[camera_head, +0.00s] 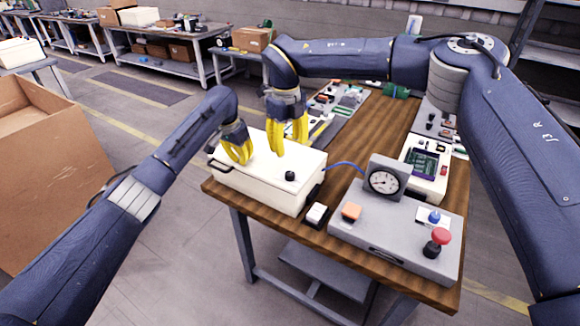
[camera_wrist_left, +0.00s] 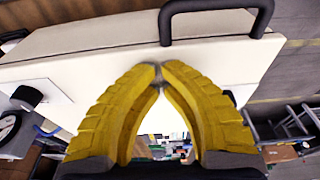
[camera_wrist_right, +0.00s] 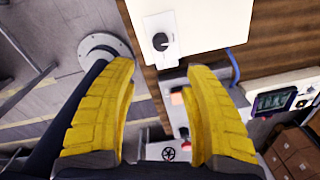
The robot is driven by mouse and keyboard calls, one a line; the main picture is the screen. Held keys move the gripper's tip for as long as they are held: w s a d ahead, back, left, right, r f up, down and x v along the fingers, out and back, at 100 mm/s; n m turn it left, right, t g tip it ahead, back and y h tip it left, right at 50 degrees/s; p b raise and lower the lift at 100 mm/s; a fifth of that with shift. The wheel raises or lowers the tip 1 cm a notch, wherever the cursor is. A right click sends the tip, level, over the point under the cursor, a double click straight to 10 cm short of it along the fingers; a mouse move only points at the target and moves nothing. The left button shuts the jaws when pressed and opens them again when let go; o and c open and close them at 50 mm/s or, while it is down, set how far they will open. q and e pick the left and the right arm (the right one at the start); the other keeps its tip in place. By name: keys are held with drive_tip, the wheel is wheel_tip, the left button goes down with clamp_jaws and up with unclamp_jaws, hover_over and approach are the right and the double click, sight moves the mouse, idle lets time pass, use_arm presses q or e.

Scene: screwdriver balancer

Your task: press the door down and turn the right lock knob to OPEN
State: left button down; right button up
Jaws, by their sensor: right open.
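The white box with its flat white door (camera_head: 262,172) sits at the table's left end; its surface fills much of the left wrist view (camera_wrist_left: 90,52). The black lock knob (camera_head: 290,176) is on its top near the front right; in the right wrist view the knob (camera_wrist_right: 160,42) sits on a pale label plate, its wording unreadable. My left gripper (camera_head: 240,161) is shut and empty, fingertips together at the door near a black handle (camera_wrist_left: 215,38); contact is unclear. My right gripper (camera_head: 279,153) is open and empty above the door, behind the knob in the head view.
A grey panel (camera_head: 375,238) with an orange button, a red button and a dial gauge (camera_head: 384,180) stands right of the box. A small white switch (camera_head: 316,213) lies between them. A blue cable (camera_head: 345,165) runs from the box. A cardboard box (camera_head: 45,170) stands left.

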sight(290, 174)
drive_tip(key=f, duration=1.2)
drive_tip(key=shift+w+d, duration=0.2)
drive_tip(key=shift+d, duration=0.05)
